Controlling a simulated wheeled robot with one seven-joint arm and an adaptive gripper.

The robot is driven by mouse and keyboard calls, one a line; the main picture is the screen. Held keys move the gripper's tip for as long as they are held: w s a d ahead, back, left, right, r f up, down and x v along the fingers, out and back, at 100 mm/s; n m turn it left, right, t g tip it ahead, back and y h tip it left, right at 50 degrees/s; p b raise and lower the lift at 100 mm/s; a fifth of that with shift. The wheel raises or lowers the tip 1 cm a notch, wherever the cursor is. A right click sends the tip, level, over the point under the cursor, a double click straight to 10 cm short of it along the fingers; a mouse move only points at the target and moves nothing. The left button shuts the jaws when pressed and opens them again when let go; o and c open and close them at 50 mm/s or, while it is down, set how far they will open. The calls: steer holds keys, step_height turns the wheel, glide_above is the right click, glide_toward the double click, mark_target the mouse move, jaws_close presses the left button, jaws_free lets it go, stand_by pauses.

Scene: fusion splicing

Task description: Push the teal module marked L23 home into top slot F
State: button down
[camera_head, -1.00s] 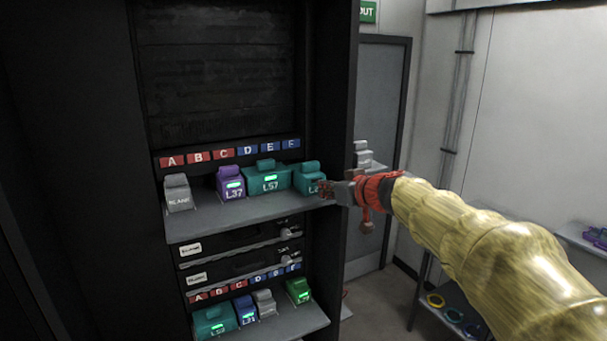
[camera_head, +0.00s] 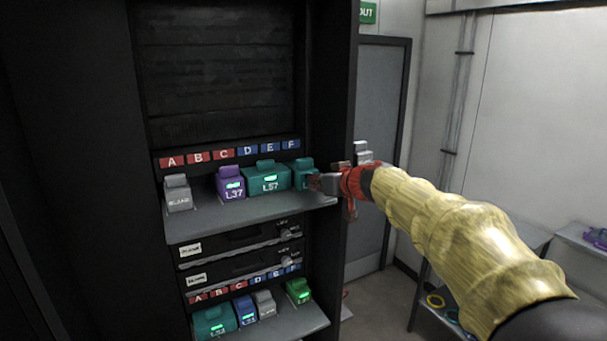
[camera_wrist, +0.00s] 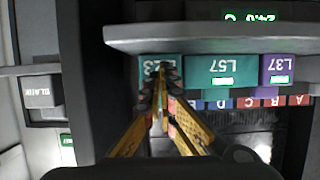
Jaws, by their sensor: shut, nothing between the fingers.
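The teal module marked L23 (camera_head: 303,170) sits at the right end of the upper shelf, below the blue F label (camera_head: 291,144). It is largely covered by my gripper (camera_head: 318,182) in the head view. In the wrist view, which is upside down, the L23 module (camera_wrist: 147,66) shows its marking partly behind the fingertips. My gripper (camera_wrist: 162,72) is shut and empty, its tips at the module's front face. They look to be touching it, but a small gap cannot be ruled out. Whether a lamp on L23 is lit is hidden.
The teal L57 module (camera_head: 267,180) stands just left of L23, with the purple L37 module (camera_head: 230,184) and a grey blank (camera_head: 177,195) further left. L57 and L37 show green lamps. The rack's dark right side post (camera_head: 335,120) stands close to my gripper.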

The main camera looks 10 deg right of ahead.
steer(key=shift+w+a, duration=0.3)
steer(key=shift+w, duration=0.55)
steer(key=shift+w+a, duration=0.25)
steer(key=shift+w, duration=0.6)
steer(key=s+b, duration=0.1)
steer(key=s, duration=0.1)
steer(key=s+d+b, duration=0.1)
steer(key=b, duration=0.1)
steer(key=shift+s+d+f, duration=0.1)
steer(key=shift+s+f, duration=0.05)
steer(key=shift+s, duration=0.2)
steer(key=s+b, duration=0.1)
steer(key=s, duration=0.1)
steer(key=s+d+b, duration=0.1)
steer(key=s, duration=0.1)
steer(key=shift+d+b, duration=0.15)
steer(key=shift+b, duration=0.25)
